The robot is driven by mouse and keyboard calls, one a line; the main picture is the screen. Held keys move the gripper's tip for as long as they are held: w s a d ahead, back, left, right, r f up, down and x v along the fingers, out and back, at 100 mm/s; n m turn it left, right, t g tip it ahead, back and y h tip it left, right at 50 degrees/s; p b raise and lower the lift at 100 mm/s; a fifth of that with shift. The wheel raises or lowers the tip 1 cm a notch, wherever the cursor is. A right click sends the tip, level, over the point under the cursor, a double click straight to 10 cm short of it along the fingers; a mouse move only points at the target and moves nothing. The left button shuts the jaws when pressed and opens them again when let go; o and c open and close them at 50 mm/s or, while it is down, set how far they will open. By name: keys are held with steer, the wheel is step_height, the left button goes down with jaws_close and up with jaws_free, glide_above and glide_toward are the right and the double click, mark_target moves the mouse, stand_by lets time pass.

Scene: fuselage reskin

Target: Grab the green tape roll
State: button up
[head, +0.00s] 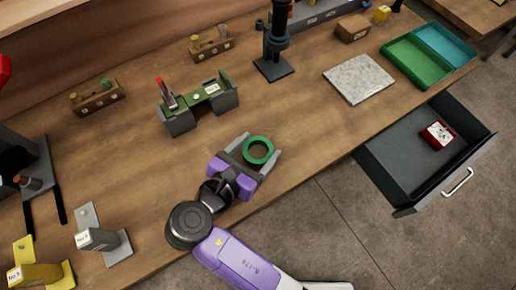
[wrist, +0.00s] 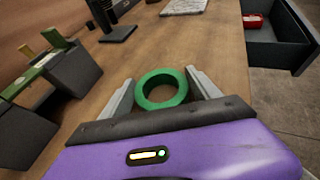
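The green tape roll (head: 258,143) is a ring that lies flat on the wooden bench, close to its front edge. My gripper (head: 258,146) is low at the bench, with its two grey fingers spread on either side of the roll. In the wrist view the tape roll (wrist: 162,82) sits between the open fingers of my gripper (wrist: 160,88). Small gaps show between the roll and the fingers. The right finger looks nearer to it than the left. I cannot tell the height of the fingertips over the bench exactly.
A green-and-grey fixture (head: 207,98) stands behind and left of the roll. A black stand (head: 273,67) and a speckled slab (head: 358,78) are farther back. An open drawer (head: 402,150) with a red box (head: 437,134) juts out at right. Bench around the roll is clear.

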steer(key=c, duration=0.8)
steer(key=shift+r, duration=0.15)
